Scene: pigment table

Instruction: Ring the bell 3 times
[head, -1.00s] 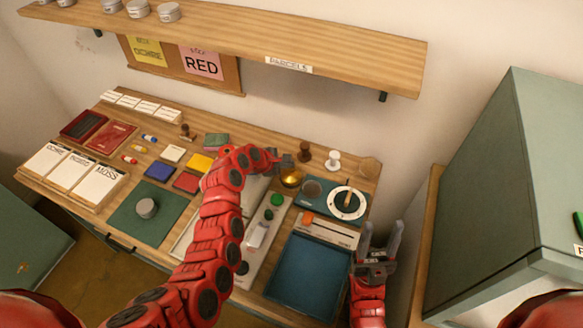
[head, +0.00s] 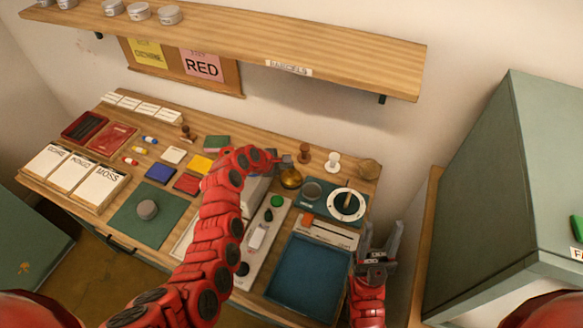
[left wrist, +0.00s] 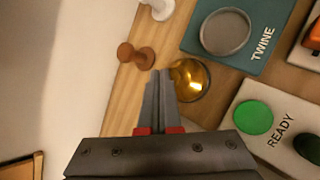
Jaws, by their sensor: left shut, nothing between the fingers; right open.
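The bell is a shiny brass dome (head: 291,178) on the wooden table, left of the dial panel. It also shows in the left wrist view (left wrist: 190,78). My left gripper (head: 287,159) is shut and empty, with its fingertips (left wrist: 160,75) beside the bell, overlapping its edge in the left wrist view. I cannot tell whether the tips touch the dome. My right gripper (head: 380,242) is open and empty, to the right of the blue tray at the table's right edge.
A brown stamp (head: 305,154) and a white stamp (head: 333,162) stand behind the bell. A dial panel (head: 325,208), a panel with a green button (head: 278,201) and a blue tray (head: 305,270) lie nearby. A shelf (head: 240,45) overhangs the back, and a green cabinet (head: 500,190) stands right.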

